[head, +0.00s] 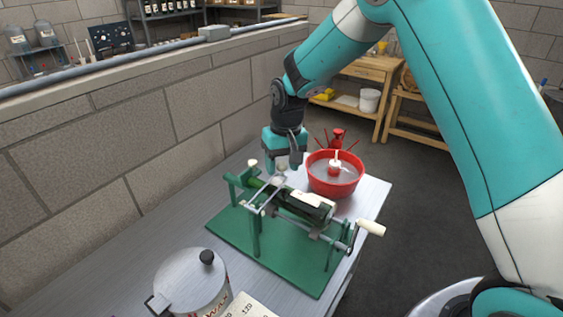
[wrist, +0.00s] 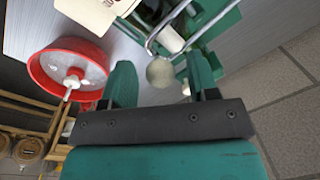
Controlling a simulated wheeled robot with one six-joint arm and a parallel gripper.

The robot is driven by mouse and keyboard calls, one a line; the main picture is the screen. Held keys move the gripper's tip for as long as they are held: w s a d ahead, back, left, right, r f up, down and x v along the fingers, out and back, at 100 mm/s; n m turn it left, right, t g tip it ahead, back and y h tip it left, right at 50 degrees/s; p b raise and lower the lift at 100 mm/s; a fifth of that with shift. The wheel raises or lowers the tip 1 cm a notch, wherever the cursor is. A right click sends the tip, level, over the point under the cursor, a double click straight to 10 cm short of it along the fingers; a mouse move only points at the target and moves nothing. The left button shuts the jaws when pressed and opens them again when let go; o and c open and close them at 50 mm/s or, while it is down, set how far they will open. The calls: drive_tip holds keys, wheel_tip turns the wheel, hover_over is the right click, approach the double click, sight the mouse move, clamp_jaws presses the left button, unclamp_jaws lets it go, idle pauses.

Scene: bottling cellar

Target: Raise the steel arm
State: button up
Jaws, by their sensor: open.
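The steel arm (head: 262,197) is a bent metal rod frame on the green machine (head: 285,250), and a pale round knob (head: 281,169) sits at its end. In the wrist view the steel arm (wrist: 152,38) runs to the knob (wrist: 160,72). My gripper (head: 283,163) is open above the machine, close over the knob. In the wrist view the knob shows between the two green fingers of my gripper (wrist: 161,78), with gaps on both sides. I cannot tell how far the knob is from the fingertips in depth.
A red bowl (head: 345,189) stands behind the machine on the metal table (head: 180,240). A lidded pot (head: 188,278) and a paper (head: 250,307) are in front. A crank with a white handle (head: 371,228) sticks out right. A block wall (head: 90,175) borders the table's left.

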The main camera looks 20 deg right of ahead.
drive_tip(key=shift+f, duration=0.45)
drive_tip(key=shift+c, duration=0.4)
clamp_jaws()
drive_tip(key=shift+a+r, duration=0.1)
drive_tip(key=shift+r, duration=0.05)
